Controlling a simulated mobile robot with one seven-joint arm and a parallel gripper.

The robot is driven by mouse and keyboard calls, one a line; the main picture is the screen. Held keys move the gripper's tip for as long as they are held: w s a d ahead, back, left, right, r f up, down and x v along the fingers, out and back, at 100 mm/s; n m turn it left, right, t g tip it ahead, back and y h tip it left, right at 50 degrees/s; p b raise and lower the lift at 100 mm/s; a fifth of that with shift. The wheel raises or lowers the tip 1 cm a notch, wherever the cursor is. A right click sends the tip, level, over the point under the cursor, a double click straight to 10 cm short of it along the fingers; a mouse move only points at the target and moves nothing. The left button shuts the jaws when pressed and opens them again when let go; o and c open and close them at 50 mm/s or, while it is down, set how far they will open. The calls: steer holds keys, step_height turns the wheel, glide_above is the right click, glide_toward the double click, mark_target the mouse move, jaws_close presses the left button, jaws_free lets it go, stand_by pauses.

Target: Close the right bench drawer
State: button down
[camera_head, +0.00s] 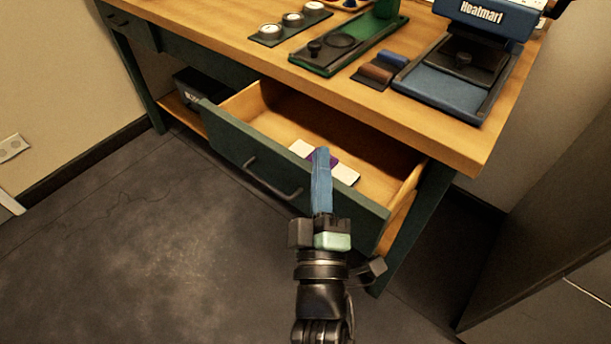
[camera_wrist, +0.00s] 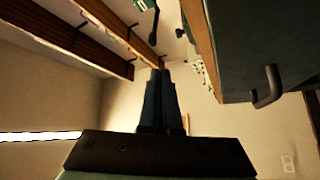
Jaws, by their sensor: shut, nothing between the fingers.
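The right bench drawer (camera_head: 320,133) is pulled well out from under the bench top in the head view. It has a dark green front with a dark bar handle (camera_head: 271,181) and a light wood inside. White and purple flat items (camera_head: 345,173) lie in it. My gripper (camera_head: 321,152) has blue fingers shut together and empty. In the head view it overlaps the right part of the drawer front, right of the handle; whether it touches cannot be told. The closed fingers (camera_wrist: 159,74) point away in the wrist view, with a green front and a dark handle (camera_wrist: 267,86) to their right.
The wooden bench top (camera_head: 225,35) holds a blue heat press (camera_head: 452,85), a green-black tool (camera_head: 345,45) and rollers (camera_head: 376,74). A smaller drawer (camera_head: 122,22) at left is shut. A dark bin (camera_head: 195,85) stands on the lower shelf. The floor (camera_head: 165,230) at front left is clear. A dark cabinet (camera_head: 555,200) stands right.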

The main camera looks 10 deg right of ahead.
steer(key=s+a+f+n+g+y+p, duration=0.1)
steer(key=s+a+f+n+g+p, duration=0.15)
steer(key=s+f, duration=0.4)
steer(key=s+a+f+n+g+y+p, duration=0.1)
steer(key=s+a+f+n+y+p, duration=0.15)
steer(key=s+f+n, duration=0.35)
steer(key=m, duration=0.2)
glide_toward(305, 195)
steer(key=w+a, duration=0.3)
steer(key=w, duration=0.1)
steer(key=shift+w+d+f+h+p, duration=0.15)
steer(key=shift+w+d+h+p, duration=0.3)
steer(key=shift+w+d, duration=0.6)
steer(key=shift+s+d, duration=0.1)
steer(key=shift+d, duration=0.1)
